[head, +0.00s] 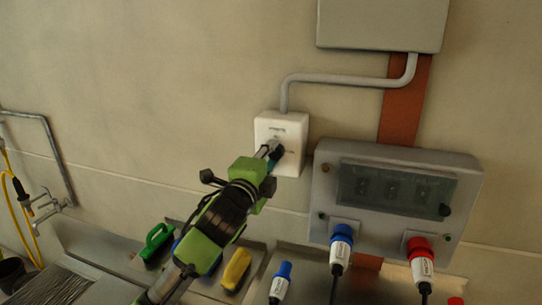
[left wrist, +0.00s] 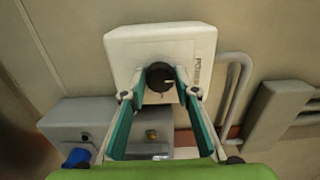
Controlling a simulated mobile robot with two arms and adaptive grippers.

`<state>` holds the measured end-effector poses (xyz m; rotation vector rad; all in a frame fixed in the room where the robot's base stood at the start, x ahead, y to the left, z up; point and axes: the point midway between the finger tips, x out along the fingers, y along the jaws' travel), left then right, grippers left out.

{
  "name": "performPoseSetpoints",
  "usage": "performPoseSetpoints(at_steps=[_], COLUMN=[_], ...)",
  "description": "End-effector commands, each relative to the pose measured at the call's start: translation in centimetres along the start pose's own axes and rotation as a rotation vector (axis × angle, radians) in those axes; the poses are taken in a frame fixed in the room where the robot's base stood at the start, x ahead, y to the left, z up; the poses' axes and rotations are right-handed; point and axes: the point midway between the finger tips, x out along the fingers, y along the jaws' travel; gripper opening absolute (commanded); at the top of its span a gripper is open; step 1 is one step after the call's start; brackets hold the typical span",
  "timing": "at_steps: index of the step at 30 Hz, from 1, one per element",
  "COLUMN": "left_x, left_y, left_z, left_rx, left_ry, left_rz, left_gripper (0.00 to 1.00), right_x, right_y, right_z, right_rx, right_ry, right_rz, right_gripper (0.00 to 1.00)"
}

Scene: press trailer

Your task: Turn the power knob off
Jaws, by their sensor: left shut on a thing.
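The power knob (left wrist: 160,77) is a round black dial with a light mark, on a white switch box (left wrist: 190,47) labelled POWER. In the head view the white box (head: 293,164) is fixed to the wall, and my left gripper (head: 272,150) reaches it from the lower left. In the left wrist view the two green-padded fingers of my left gripper (left wrist: 161,86) stand on either side of the knob and are shut on it. In the head view the gripper mostly hides the knob. My right gripper is in neither view.
A grey socket panel (head: 330,205) is mounted right of the switch box, with a blue plug (head: 342,233) and a red plug (head: 420,248) in it. A grey conduit (head: 335,78) runs above. Green (head: 157,240) and yellow (head: 236,268) handled things lie below.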

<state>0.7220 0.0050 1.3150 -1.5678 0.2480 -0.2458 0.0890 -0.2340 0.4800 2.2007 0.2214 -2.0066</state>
Motion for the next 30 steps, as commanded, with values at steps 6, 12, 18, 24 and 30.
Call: performPoseSetpoints(at_steps=[6, 12, 18, 24, 30], left_x=[0.0, 0.0, 0.0, -0.1, -2.1], left_y=[0.1, 0.1, 0.1, 0.1, 0.1], left_z=[0.0, 0.0, 0.0, 0.0, 0.0], left_rx=[-0.007, -0.007, -0.005, -0.004, -0.003], left_ry=[-0.001, 0.0, 0.0, 0.0, 0.0], left_rz=[0.002, 0.002, 0.001, 0.001, 0.0], left_gripper=[0.07, 0.36, 0.44, 0.44, 0.44], right_x=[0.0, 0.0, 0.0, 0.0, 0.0], right_y=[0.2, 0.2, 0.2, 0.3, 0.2], right_z=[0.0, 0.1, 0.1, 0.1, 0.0], right_rx=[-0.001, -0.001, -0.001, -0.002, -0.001], right_ry=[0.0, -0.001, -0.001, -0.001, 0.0], right_rz=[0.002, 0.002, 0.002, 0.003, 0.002], right_gripper=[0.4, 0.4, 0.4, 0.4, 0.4])
